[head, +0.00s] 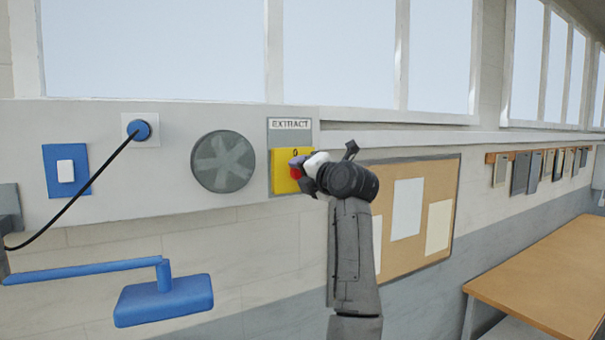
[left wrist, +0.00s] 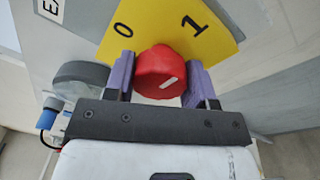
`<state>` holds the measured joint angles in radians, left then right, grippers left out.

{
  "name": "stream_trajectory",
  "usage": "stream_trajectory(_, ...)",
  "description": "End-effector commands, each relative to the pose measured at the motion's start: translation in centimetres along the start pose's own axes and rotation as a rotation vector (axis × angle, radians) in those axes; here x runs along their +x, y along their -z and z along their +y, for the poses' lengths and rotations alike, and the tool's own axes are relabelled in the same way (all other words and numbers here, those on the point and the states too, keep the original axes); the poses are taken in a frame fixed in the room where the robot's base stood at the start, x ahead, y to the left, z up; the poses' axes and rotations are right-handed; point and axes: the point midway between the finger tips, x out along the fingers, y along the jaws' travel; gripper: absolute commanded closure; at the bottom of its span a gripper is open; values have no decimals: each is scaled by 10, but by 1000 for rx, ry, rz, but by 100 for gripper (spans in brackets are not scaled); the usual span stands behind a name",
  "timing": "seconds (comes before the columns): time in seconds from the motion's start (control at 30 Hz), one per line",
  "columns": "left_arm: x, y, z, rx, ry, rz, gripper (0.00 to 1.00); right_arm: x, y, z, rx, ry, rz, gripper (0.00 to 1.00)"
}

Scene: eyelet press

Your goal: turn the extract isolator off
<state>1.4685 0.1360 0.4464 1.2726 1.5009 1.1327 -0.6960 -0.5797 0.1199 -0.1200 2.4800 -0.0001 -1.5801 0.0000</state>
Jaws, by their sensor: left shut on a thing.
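The extract isolator is a yellow plate (head: 281,183) with a red rotary knob (head: 296,173), mounted on the wall under an EXTRACT label (head: 290,124). My left gripper (head: 298,168) reaches it from the right in the head view and partly covers it. In the left wrist view, the purple fingers of my left gripper (left wrist: 160,82) are shut on the red knob (left wrist: 165,68), one on each side. The yellow plate (left wrist: 158,25) shows 0 and 1 there. A short white mark is on the knob's face; I cannot tell which number it points to. My right gripper is not in view.
A round grey fan (head: 223,161) is left of the isolator. Further left are a blue plug with a black cable (head: 139,130) and a blue-framed switch (head: 67,171). A blue lamp-like arm (head: 163,300) sits below. A pinboard (head: 410,250) hangs behind my arm, a wooden table (head: 540,285) at right.

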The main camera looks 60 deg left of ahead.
Motion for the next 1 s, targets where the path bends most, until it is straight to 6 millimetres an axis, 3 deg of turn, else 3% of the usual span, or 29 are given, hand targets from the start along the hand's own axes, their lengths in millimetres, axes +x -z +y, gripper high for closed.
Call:
stream_trajectory(0.37, -1, 0, 0, -130, 15, 7, 73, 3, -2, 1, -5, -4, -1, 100)
stream_trajectory(1.0, -1, 0, 1, -721, 77, 39, 73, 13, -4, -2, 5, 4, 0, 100)
